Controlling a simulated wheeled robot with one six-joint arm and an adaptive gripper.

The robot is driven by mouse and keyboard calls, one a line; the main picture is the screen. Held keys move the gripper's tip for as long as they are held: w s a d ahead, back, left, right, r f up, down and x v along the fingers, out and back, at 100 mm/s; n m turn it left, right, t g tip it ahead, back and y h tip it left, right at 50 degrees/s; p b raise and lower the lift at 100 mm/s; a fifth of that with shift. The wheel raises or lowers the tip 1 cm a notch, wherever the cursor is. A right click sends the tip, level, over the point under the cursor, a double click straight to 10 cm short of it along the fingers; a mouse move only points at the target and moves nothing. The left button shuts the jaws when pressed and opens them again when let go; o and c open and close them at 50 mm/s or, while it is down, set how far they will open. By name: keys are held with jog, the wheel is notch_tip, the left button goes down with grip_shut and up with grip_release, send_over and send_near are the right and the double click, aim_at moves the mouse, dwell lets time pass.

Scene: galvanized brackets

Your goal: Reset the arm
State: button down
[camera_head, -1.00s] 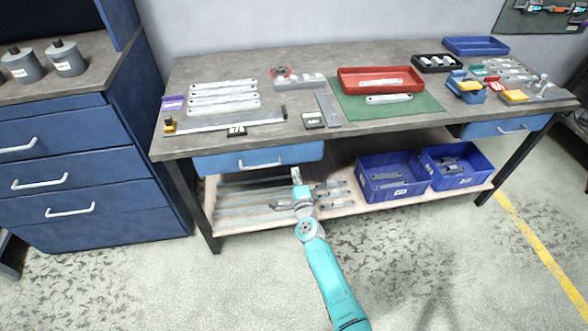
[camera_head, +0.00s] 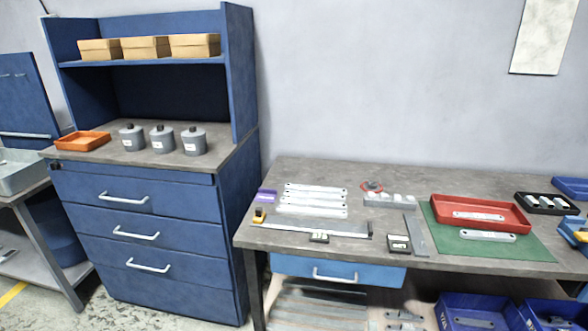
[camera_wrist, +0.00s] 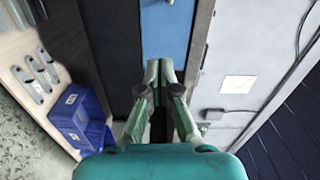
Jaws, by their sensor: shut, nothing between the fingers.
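My gripper (camera_wrist: 162,70) shows in the wrist view with its two fingers together at the tips and nothing between them. It points toward the workbench, with a blue drawer front (camera_wrist: 168,30) beyond the fingertips. My arm and gripper are out of the head view now.
A blue drawer cabinet (camera_head: 150,210) with canisters (camera_head: 162,140) and an orange tray (camera_head: 82,141) stands left of the bench. Blue bins (camera_head: 470,315) sit on the lower shelf; one bin (camera_wrist: 78,120) shows in the wrist view. Brackets (camera_wrist: 38,75) lie beside it.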

jog(key=s+a+n+g+y, duration=0.2)
jog(key=s+n, duration=0.7)
jog(key=s, duration=1.8)
jog(key=s+a+r+n+y, duration=0.1)
jog(key=s+r+n, duration=0.4)
jog(key=s, duration=0.5)
jog(key=s+a+r+n, duration=0.3)
jog(key=s+r+n, duration=0.2)
jog(key=s+r, duration=0.3)
jog(key=s, duration=0.3)
jog(key=shift+r+n+g+y, duration=0.3)
jog(key=shift+r+g+y, duration=0.05)
jog(key=shift+g+y, duration=0.05)
jog(key=shift+s, duration=0.1)
